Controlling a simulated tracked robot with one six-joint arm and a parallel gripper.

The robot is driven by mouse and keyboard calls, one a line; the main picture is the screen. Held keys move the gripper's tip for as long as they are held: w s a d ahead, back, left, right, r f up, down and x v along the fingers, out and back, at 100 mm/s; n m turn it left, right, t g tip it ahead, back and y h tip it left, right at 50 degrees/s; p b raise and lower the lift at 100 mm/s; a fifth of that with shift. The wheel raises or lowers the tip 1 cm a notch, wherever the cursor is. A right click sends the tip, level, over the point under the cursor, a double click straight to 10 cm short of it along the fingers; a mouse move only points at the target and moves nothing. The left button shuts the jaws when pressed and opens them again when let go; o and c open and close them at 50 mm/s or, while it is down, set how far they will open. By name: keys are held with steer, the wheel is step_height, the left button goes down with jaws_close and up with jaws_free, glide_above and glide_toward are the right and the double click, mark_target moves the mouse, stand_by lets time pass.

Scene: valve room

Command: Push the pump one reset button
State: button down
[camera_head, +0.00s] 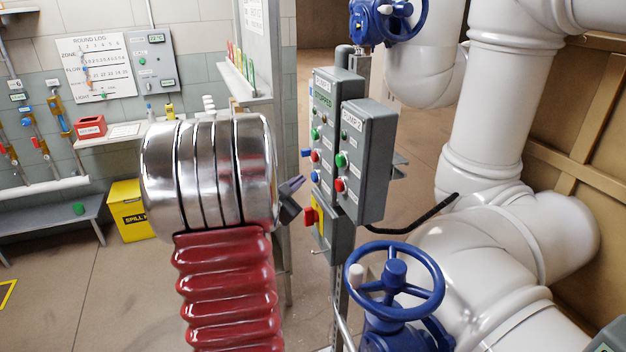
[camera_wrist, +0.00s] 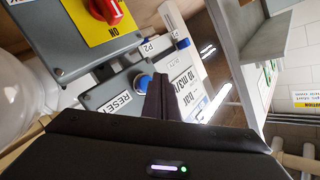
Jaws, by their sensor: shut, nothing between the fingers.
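My gripper (camera_head: 290,186) is shut and empty, left of the grey control boxes in the head view. In the wrist view its dark fingers (camera_wrist: 162,98) are together, beside a blue button (camera_wrist: 143,81) on a grey box with a RESET label (camera_wrist: 118,103). I cannot tell whether they touch it. A second blue button (camera_wrist: 183,43) is farther off, near a P2 label (camera_wrist: 148,45). In the head view the pump one box (camera_head: 322,95) stands behind the pump two box (camera_head: 367,165). A blue button (camera_head: 316,177) is low on the left box; another blue button (camera_head: 306,153) juts out at its left.
A red rotary handle (camera_head: 310,216) on a yellow plate is below the boxes; it is near in the wrist view (camera_wrist: 106,11). A blue valve wheel (camera_head: 395,272) and white pipes (camera_head: 485,120) stand at right. Open floor lies left behind my arm.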

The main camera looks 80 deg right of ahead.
steer(key=shift+w+a, duration=0.4)
steer(key=shift+w, duration=0.25)
steer(key=shift+w+a, duration=0.35)
steer(key=shift+w, duration=0.3)
steer(key=shift+w+a, duration=0.4)
steer(key=shift+w, duration=0.25)
steer(key=shift+w, duration=0.1)
